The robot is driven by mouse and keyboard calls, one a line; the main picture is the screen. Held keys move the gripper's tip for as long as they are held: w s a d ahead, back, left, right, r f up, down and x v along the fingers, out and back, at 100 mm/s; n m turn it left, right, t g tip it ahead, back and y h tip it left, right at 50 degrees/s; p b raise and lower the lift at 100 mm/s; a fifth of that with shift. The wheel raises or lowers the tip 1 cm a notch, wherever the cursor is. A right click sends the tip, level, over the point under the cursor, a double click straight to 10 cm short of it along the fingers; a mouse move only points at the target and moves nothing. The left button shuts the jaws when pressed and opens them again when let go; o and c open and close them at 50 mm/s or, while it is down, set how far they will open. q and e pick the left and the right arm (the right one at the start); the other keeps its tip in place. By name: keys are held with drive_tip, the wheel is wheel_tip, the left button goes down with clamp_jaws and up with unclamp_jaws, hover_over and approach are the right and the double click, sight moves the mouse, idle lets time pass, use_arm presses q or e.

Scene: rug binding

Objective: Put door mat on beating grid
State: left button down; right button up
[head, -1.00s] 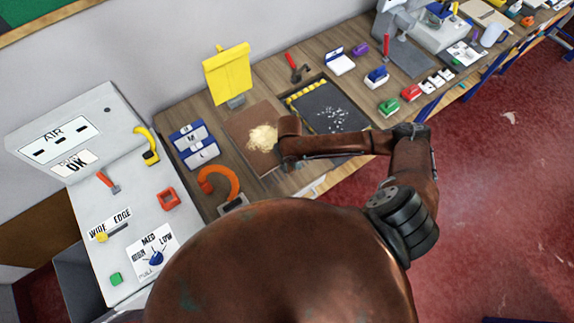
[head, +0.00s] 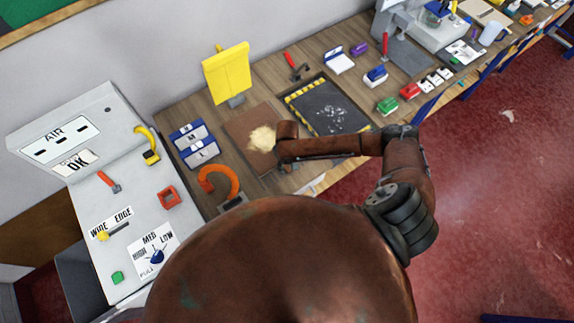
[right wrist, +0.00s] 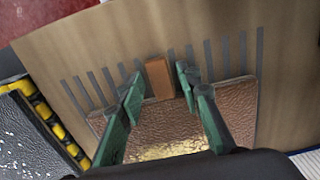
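The door mat appears to be the brown textured rectangle (head: 241,127) with a tan fuzzy patch, flat on the bench; the right wrist view shows it (right wrist: 240,100) under my gripper. A small orange-brown block (right wrist: 159,78) stands at its far edge. My right gripper (right wrist: 161,82) has its green fingers on either side of this block, with a slim gap visible at the right. In the head view my right wrist hides part of the mat and the fingers. A black tray (head: 322,98) with a yellow-black border and white debris lies beside it; whether it is the beating grid is unclear. My left gripper is out of view.
Grey stripes (right wrist: 208,58) mark the wood beyond the mat. An orange hook-shaped clamp (head: 226,178), blue labelled blocks (head: 193,140) and a yellow panel (head: 227,72) stand near the mat. A grey control console (head: 130,200) is at the left. Red floor (head: 480,190) lies right of the bench.

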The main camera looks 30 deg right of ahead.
drive_tip(key=shift+o, duration=0.2)
drive_tip(key=shift+r, duration=0.15)
wheel_tip(320, 180, up, 12)
drive_tip(key=b, duration=0.1)
idle(0.4)
drive_tip(key=shift+c, duration=0.2)
